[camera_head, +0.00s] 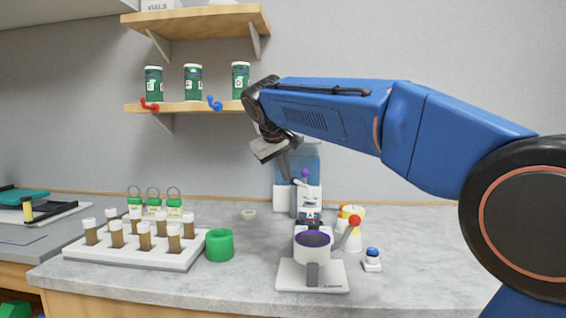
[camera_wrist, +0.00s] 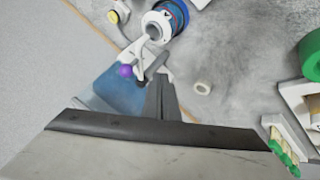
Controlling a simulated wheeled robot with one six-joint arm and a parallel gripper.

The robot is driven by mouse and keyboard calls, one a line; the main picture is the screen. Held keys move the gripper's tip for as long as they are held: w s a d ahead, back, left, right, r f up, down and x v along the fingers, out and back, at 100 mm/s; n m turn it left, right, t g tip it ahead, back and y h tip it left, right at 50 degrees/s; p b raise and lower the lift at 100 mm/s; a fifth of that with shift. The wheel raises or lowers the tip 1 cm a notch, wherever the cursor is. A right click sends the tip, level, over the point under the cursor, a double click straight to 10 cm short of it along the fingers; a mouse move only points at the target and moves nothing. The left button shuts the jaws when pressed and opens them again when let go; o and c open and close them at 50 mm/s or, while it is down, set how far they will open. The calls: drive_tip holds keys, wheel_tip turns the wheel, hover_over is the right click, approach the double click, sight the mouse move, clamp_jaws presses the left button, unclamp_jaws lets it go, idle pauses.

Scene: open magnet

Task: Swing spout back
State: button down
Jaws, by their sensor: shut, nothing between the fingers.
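A dispenser with a translucent blue tank (camera_head: 308,155) stands at the back of the counter; the tank also shows in the wrist view (camera_wrist: 120,95). Its white spout (camera_wrist: 140,46) carries a purple ball knob (camera_wrist: 125,71), and the knob shows in the head view (camera_head: 305,173). The spout's open end lies close to a round blue-and-white part (camera_wrist: 176,16). My gripper (camera_head: 287,165) is shut and empty, in front of the tank and left of the knob in the head view. In the wrist view its dark fingers (camera_wrist: 161,92) point towards the knob, with a visible gap.
A white stand with a purple-topped cup (camera_head: 312,254) is in front, with a red-knobbed lever (camera_head: 354,220) beside it. A green ring (camera_head: 220,245) and a vial rack (camera_head: 134,253) are left. A blue-capped piece (camera_head: 372,260) is right. A shelf (camera_head: 190,107) hangs above left.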

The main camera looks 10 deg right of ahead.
sight(306, 175)
drive_tip(key=shift+w+d, duration=0.35)
drive_tip(key=shift+d, duration=0.3)
drive_tip(key=shift+w+d, duration=0.3)
drive_tip(key=shift+d, duration=0.35)
drive_tip(key=shift+w+d, duration=0.35)
drive_tip(key=shift+d, duration=0.3)
drive_tip(key=shift+d, duration=0.1)
drive_tip(key=shift+s+d+n+t+y, duration=0.1)
drive_tip(key=shift+d+n+t+y, duration=0.2)
drive_tip(key=shift+d+n+y, duration=0.75)
drive_tip(key=w+d+n+y, duration=0.4)
drive_tip(key=d+n, duration=0.3)
drive_tip(key=d, duration=0.1)
drive_tip(key=shift+w+d, duration=0.15)
drive_tip(key=shift+w, duration=0.05)
drive_tip(key=shift+w+d+r+n, duration=0.1)
drive_tip(key=shift+n, duration=0.15)
